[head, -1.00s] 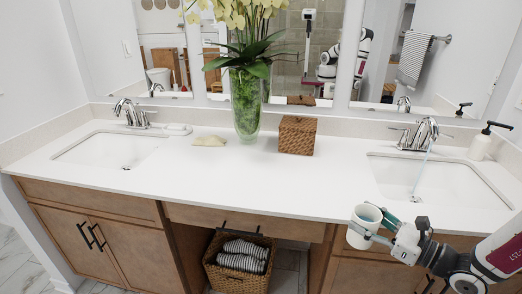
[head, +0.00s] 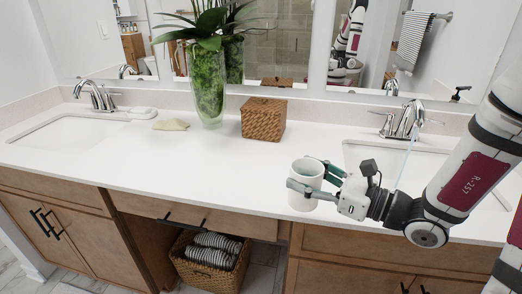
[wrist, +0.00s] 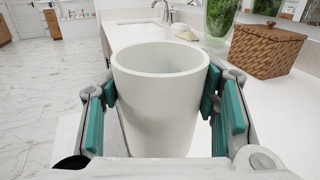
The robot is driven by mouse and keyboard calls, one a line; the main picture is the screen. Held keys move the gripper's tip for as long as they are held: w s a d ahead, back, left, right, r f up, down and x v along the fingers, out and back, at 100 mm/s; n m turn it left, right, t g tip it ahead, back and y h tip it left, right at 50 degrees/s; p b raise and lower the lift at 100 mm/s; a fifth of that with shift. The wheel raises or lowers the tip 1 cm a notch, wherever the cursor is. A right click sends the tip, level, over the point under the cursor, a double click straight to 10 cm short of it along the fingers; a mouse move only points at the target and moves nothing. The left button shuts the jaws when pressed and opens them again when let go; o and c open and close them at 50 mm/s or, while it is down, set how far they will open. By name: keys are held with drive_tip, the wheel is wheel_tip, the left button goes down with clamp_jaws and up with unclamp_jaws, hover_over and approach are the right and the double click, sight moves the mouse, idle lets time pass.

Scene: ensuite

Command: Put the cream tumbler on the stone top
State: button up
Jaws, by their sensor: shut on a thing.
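The cream tumbler (head: 304,190) is upright between the teal-padded fingers of my gripper (head: 310,178), which is shut on it. It is at the front edge of the white stone top (head: 220,168), right of the middle. In the wrist view the tumbler (wrist: 160,95) fills the centre, its open rim up, with a finger pad on each side. The edge of the stone top (wrist: 268,115) runs behind it, with floor to the left. The tumbler's base is hidden in the wrist view, and I cannot tell whether it touches the top.
A woven box (head: 264,119), a glass vase with plants (head: 208,95) and a folded cloth (head: 171,125) stand along the back. Basins lie left (head: 65,132) and right (head: 370,157). The middle of the top is clear.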

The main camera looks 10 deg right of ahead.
drive_tip(key=shift+w+d+f+b, duration=0.7)
drive_tip(key=shift+w+d+f, duration=0.15)
drive_tip(key=shift+w, duration=1.7)
drive_tip(key=shift+w+d+f+b, duration=0.75)
drive_tip(key=shift+w+d+f, duration=0.05)
drive_tip(key=shift+w, duration=1.7)
drive_tip(key=shift+w+d+f+b, duration=0.7)
drive_tip(key=shift+w+d+f, duration=0.15)
drive_tip(key=shift+w, duration=1.7)
drive_tip(key=shift+f, duration=0.15)
drive_tip(key=o, duration=1.3)
